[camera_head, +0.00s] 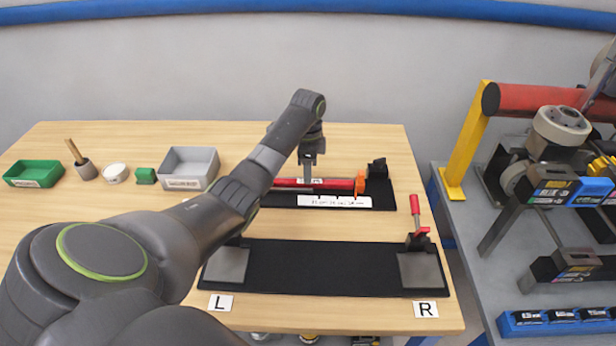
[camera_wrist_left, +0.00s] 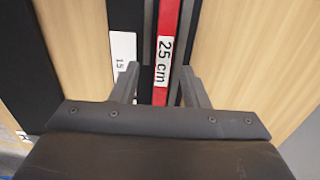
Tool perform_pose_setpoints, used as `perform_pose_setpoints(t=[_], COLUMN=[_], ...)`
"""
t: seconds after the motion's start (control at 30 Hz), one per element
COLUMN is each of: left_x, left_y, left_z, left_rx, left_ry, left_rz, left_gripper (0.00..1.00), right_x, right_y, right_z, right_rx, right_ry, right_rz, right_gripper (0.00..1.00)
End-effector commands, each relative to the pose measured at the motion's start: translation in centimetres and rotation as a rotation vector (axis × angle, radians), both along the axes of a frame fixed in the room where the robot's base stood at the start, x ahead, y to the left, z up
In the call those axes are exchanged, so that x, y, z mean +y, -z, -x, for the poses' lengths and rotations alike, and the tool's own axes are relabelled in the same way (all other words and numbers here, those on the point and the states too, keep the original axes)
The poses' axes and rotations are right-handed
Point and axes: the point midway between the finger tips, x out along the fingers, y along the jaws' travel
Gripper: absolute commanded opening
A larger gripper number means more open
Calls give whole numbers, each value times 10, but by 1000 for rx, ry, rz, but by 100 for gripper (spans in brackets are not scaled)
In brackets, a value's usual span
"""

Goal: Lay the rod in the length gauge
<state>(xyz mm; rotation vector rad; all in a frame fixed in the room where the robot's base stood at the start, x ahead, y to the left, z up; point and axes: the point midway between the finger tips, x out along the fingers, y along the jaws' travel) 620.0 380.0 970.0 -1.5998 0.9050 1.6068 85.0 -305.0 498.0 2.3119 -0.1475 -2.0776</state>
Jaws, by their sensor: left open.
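The red rod (camera_head: 338,184) lies along the black length gauge (camera_head: 383,201), behind its white scale strip. Its right end is close to the orange piece (camera_head: 360,181) of the gauge; I cannot tell whether they touch. In the left wrist view the rod (camera_wrist_left: 168,35) bears a white "25 cm" label and runs between grey strips. My left gripper (camera_head: 308,178) is over the rod, open, with its fingers (camera_wrist_left: 160,85) on either side of it and gaps showing. My arm hides the gauge's left end. My right gripper is out of view.
A black mat (camera_head: 310,268) with two grey pads and a red-handled clamp (camera_head: 417,220) lies in front. A grey bin (camera_head: 188,168), a green tray (camera_head: 33,174) and small items stand at the left. A grey bench (camera_head: 480,250) with equipment is at the right.

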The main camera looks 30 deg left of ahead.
Motion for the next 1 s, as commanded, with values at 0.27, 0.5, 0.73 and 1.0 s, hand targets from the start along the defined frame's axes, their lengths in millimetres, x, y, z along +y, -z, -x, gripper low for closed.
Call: perform_pose_setpoints(t=[0.27, 0.5, 0.73, 1.0], left_x=[2, 1, 1, 1], left_y=[-77, -93, -95, -95], left_z=[-2, -2, -2, -2], left_rx=[-6, -6, -6, -8], left_ry=[0, -1, -1, -1], left_rz=[-3, -2, -3, -2], left_gripper=[41, 41, 41, 41], right_x=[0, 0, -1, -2], right_y=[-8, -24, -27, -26], right_z=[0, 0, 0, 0], right_rx=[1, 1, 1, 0], right_ry=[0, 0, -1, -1], right_rz=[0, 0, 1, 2], right_gripper=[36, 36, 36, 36])
